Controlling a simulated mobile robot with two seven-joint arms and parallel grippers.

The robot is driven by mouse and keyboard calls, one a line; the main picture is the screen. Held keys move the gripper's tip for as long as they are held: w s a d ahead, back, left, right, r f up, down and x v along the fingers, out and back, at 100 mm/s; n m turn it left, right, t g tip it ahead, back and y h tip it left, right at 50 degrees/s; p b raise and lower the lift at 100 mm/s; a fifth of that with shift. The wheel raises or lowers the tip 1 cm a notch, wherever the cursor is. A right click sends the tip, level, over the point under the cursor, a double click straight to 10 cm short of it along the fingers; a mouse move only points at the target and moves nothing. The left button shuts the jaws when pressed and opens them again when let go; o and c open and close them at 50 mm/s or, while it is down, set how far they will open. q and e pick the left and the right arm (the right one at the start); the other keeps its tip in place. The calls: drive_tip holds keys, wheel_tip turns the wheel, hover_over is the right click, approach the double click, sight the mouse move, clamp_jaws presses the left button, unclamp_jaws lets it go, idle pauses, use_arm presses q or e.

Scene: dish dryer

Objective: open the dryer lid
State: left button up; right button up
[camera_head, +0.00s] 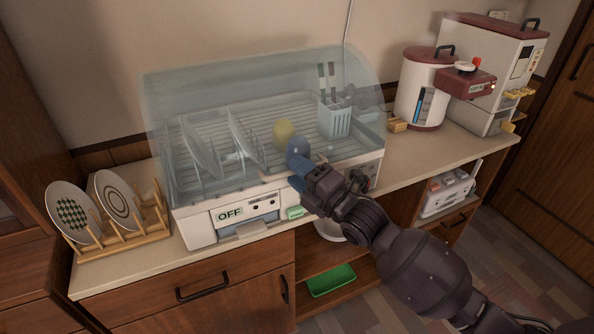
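The dish dryer stands on the counter with a white base (188,234) and a clear bluish domed lid (210,92). The lid appears to be down over the rack, but its front edge is hard to make out. My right gripper (296,175) is at the front of the dryer, right of centre, close to the lid's lower front edge. Its two blue fingers look apart, one above the other. I cannot tell whether they touch the lid, and nothing is clearly held. A label on the base reads OFF (230,214). My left gripper is not in view.
Inside are plates (200,150), a yellow cup (283,131) and a utensil holder (334,121). A wooden plate rack (120,246) stands left. A white and red rice dispenser (422,85) and a tall machine (492,75) stand right.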

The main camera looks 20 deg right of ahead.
drive_tip(key=shift+w+a, duration=0.15)
drive_tip(key=shift+w, duration=0.1)
drive_tip(key=shift+c, duration=0.5)
clamp_jaws()
